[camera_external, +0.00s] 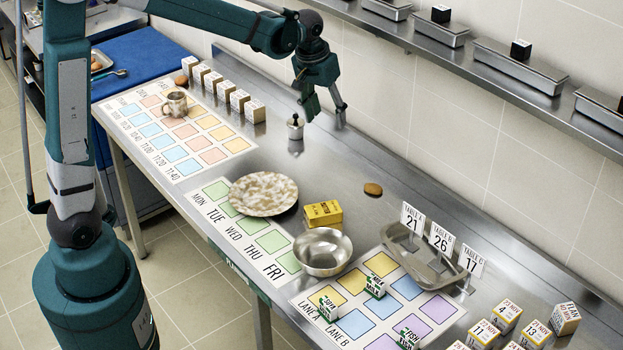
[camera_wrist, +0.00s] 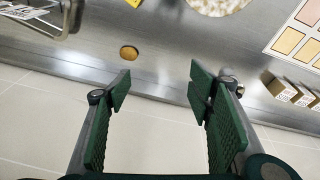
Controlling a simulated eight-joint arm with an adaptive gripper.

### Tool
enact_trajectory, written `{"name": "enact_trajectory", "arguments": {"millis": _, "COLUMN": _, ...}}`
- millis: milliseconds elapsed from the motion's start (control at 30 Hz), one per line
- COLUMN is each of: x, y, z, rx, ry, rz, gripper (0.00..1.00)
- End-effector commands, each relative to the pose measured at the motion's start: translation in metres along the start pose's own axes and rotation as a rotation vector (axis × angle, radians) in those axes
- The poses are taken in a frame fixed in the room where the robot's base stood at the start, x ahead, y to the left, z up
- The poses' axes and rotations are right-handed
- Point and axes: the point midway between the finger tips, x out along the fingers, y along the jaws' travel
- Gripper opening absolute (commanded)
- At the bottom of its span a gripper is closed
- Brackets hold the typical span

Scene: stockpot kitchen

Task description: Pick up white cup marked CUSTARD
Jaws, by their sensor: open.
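I cannot make out a white cup marked CUSTARD in either view. The only mug-like thing is a mottled brown and cream mug (camera_external: 174,104), upright on the coloured time chart at the left in the external view; no lettering is legible on it. My gripper (camera_external: 326,110) is open and empty above the back of the steel counter, well to the right of the mug. In the wrist view my gripper (camera_wrist: 160,85) has its green fingers spread apart with nothing between them.
A speckled plate (camera_external: 263,194), yellow box (camera_external: 323,214), steel bowl (camera_external: 322,251) and grey rack (camera_external: 425,258) occupy the counter. White boxes (camera_external: 238,101) line the back left. The wall and shelf (camera_external: 470,62) lie behind.

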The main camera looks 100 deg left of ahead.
Motion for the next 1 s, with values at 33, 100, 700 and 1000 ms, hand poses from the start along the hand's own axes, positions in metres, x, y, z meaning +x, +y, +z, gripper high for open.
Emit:
{"name": "enact_trajectory", "arguments": {"millis": 33, "x": 0.007, "y": -0.011, "z": -0.011, "rx": -0.025, "ry": -0.007, "rz": -0.006, "gripper": 0.52}}
{"name": "enact_trajectory", "arguments": {"millis": 100, "x": 0.017, "y": -0.026, "z": -0.024, "rx": -0.056, "ry": -0.019, "rz": -0.015, "gripper": 0.52}}
{"name": "enact_trajectory", "arguments": {"millis": 700, "x": 0.095, "y": -0.144, "z": -0.1, "rx": -0.3, "ry": -0.105, "rz": -0.072, "gripper": 0.52}}
{"name": "enact_trajectory", "arguments": {"millis": 1000, "x": 0.138, "y": -0.209, "z": -0.126, "rx": -0.428, "ry": -0.155, "rz": -0.1, "gripper": 0.52}}
